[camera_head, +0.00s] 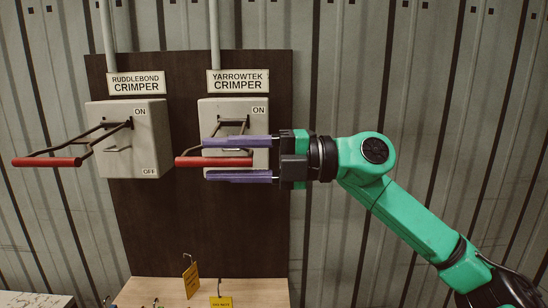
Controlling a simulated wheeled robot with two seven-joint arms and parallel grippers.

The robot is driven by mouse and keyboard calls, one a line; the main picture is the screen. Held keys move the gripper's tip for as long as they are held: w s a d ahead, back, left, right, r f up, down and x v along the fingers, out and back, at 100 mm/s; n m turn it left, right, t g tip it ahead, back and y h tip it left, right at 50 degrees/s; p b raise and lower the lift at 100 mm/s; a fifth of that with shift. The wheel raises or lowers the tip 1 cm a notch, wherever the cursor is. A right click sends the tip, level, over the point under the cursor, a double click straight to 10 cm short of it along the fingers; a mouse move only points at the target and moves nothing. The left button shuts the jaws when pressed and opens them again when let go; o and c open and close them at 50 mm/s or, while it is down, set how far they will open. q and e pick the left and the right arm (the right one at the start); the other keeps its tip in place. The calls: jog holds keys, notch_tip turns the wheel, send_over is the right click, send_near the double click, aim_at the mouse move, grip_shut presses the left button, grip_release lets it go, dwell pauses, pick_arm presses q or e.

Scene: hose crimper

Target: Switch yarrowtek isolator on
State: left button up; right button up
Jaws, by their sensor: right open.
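The Yarrowtek isolator (232,110) is a grey box on a dark board, under a sign (238,82) reading "YARROWTEK CRIMPER". Its ON mark shows at the top right; its lower part is partly hidden by my gripper. Its red handle bar (190,162) sticks out toward me on a dark frame. My right gripper (208,159) comes in from the right, with its purple fingers open. One finger is above the red bar and one is below it, with gaps visible. I cannot tell whether the bar lies at the fingers' depth. My left gripper is not in view.
A similar Ruddlebond isolator (150,157) stands to the left, its red handle (46,162) sticking out. Below is a light wooden surface (258,290) with yellow tags (191,280). A corrugated wall is behind. Conduits rise from both boxes.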

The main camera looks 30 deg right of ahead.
jog(key=b+v, duration=0.9)
jog(key=v, duration=0.5)
jog(key=shift+s+d+b, duration=0.2)
jog(key=shift+d+b, duration=0.05)
jog(key=shift+b, duration=0.05)
